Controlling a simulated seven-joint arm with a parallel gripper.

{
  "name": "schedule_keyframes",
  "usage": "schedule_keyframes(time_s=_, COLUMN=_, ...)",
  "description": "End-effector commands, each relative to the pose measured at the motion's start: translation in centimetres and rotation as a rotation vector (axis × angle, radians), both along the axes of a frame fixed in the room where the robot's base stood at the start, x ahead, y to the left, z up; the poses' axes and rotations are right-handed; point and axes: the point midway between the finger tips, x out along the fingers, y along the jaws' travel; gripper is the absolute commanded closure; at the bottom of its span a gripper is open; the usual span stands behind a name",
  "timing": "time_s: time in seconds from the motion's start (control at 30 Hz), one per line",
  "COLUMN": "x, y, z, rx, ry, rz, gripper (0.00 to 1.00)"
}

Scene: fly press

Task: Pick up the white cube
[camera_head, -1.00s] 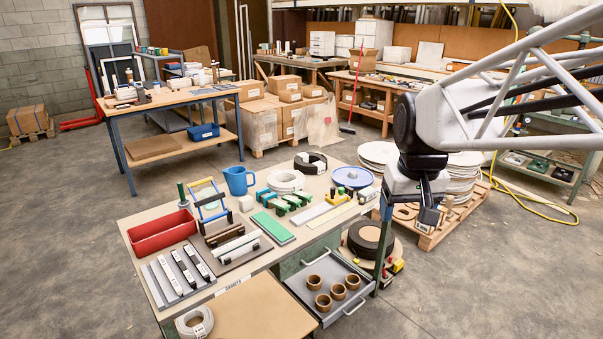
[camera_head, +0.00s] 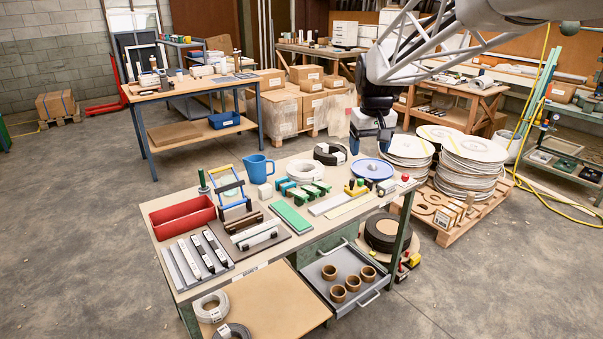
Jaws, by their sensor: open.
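The white cube (camera_head: 265,190) is small and sits on the tabletop of the near workbench (camera_head: 337,222). It stands just below the blue mug (camera_head: 258,168) in the picture, left of the green-handled tools. My gripper (camera_head: 369,150) hangs fingers down, open and empty. It is up and to the right of the cube, near the blue round lid at the bench's far right, and well apart from the cube.
A red tray (camera_head: 182,217), a blue-and-yellow frame (camera_head: 229,185), a green block (camera_head: 290,217) and a white coil (camera_head: 305,172) crowd the benchtop around the cube. An open drawer (camera_head: 345,280) with brown rings juts from the front.

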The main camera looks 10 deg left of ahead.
Motion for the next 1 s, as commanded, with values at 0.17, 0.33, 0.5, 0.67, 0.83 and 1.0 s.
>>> schedule_keyframes(time_s=0.17, x=3.9, y=2.4, z=-1.0, rx=-0.004, ry=0.011, rz=0.037, gripper=0.28)
schedule_keyframes(time_s=0.33, x=7.4, y=4.7, z=-2.1, rx=-0.008, ry=0.021, rz=0.072, gripper=0.28)
schedule_keyframes(time_s=0.5, x=10.8, y=7.2, z=-3.4, rx=-0.011, ry=0.029, rz=0.107, gripper=0.28)
schedule_keyframes(time_s=0.67, x=13.8, y=9.6, z=-4.9, rx=-0.014, ry=0.037, rz=0.138, gripper=0.28)
schedule_keyframes(time_s=0.83, x=16.8, y=12.2, z=-6.8, rx=-0.019, ry=0.047, rz=0.174, gripper=0.28)
schedule_keyframes(time_s=1.0, x=19.7, y=14.9, z=-8.8, rx=-0.022, ry=0.055, rz=0.207, gripper=0.28)
